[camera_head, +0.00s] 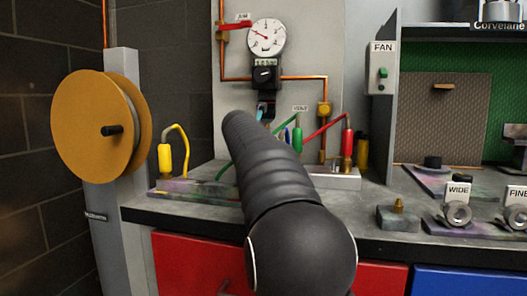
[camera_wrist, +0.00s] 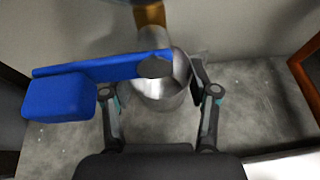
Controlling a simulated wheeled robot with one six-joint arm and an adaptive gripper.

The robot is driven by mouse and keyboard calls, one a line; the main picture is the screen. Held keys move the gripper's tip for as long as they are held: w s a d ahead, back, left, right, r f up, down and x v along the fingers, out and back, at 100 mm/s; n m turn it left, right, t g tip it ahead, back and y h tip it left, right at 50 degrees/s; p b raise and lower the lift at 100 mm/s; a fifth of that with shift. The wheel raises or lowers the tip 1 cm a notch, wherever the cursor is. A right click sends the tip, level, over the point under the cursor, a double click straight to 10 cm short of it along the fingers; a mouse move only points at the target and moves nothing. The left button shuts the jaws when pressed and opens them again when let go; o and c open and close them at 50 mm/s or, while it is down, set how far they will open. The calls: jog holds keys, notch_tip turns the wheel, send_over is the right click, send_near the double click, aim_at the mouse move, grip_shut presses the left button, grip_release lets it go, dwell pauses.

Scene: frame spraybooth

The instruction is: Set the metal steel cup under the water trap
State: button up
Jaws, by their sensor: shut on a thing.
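The metal steel cup (camera_wrist: 166,100) is between the two fingers of my gripper (camera_wrist: 163,86) in the wrist view. My gripper is shut on it. A blue lever-like part (camera_wrist: 110,66) with a thick blue block crosses in front of the cup's far rim and hides part of it. A brass-coloured part (camera_wrist: 150,14) hangs above and beyond the cup. In the head view, a dark fitting (camera_head: 272,98) below the gauge and regulator looks like the water trap; my arm hides what is below it. The cup and gripper are hidden there.
A pressure gauge (camera_head: 266,37) and copper pipes are on the wall panel. Red (camera_head: 347,140) and yellow (camera_head: 165,158) hose fittings stand on the bench (camera_head: 390,235) either side of my arm. Nozzle blocks sit at right. A hose reel (camera_head: 90,125) stands at left.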

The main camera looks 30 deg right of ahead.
jog(key=shift+s+a+f, duration=0.1)
jog(key=shift+a+f, duration=0.05)
jog(key=shift+f, duration=0.25)
jog(key=o, duration=1.4)
jog(key=shift+r, duration=0.25)
jog(key=v, duration=1.2)
jog(key=shift+p, duration=0.3)
